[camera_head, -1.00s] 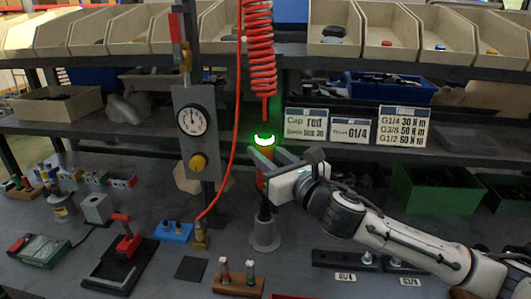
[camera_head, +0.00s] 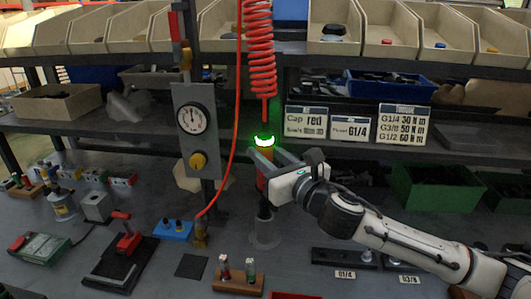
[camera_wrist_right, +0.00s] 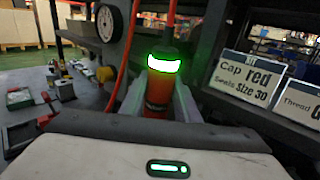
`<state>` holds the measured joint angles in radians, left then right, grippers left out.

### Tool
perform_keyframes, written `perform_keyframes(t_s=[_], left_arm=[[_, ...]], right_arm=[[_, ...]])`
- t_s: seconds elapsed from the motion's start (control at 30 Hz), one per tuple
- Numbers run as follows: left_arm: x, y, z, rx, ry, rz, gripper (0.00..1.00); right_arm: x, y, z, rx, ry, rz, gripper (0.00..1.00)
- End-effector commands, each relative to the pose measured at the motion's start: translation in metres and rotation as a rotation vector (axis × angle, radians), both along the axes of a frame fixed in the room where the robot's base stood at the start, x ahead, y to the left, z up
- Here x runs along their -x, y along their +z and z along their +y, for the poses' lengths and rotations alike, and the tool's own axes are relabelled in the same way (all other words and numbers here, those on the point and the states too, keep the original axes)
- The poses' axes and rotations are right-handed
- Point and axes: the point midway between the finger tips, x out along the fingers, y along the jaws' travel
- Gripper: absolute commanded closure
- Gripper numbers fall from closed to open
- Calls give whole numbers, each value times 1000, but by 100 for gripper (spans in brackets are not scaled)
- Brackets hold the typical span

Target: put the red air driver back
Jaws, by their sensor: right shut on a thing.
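The red air driver (camera_head: 262,180) is upright below the coiled red hose, with a lit green ring near its top. My right gripper (camera_head: 260,163) is shut around its body, the fingers on either side. In the right wrist view the driver (camera_wrist_right: 160,88) stands between the two fingers, with the green ring above them. The driver's dark lower end lines up with the grey round stand (camera_head: 265,238) on the bench. I cannot tell whether it is seated in the stand or just above it. My left gripper is not in view.
A grey post with a gauge panel (camera_head: 196,132) stands left of the driver, and a thin red hose hangs between them. Signs (camera_head: 306,122) stand on the shelf behind. A wooden block (camera_head: 238,281) with small fittings lies in front.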

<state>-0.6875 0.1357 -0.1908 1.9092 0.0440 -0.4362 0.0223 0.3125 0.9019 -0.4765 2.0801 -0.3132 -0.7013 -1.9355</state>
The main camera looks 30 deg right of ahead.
Motion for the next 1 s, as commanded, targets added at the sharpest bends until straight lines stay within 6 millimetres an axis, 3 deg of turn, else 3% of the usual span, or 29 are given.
perform_keyframes(t_s=[1.0], left_arm=[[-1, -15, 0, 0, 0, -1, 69]], right_arm=[[0, -20, 1, 0, 2, -8, 100]])
